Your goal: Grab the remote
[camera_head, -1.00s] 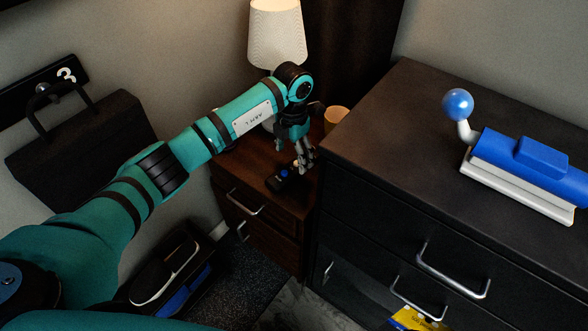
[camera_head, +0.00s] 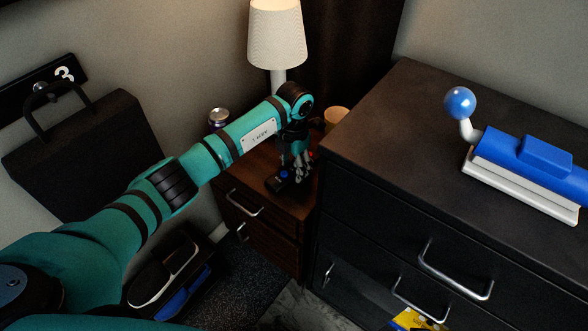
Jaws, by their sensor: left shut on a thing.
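The remote, a small black thing (camera_head: 277,184) with a blue spot on top, is at the front of the brown wooden nightstand (camera_head: 240,184). My left gripper (camera_head: 298,174) reaches down over the nightstand, its fingers at the right end of the remote. It is shut on the remote; the exact contact is small and partly hidden by the fingers. I cannot tell whether the remote is lifted off the top. My right gripper is not in view.
A white lamp (camera_head: 277,35), a can (camera_head: 219,118) and a tan cup (camera_head: 336,117) stand on the nightstand around my arm. A taller black dresser (camera_head: 370,125) is close on the right, with a blue and white device (camera_head: 525,165) on top.

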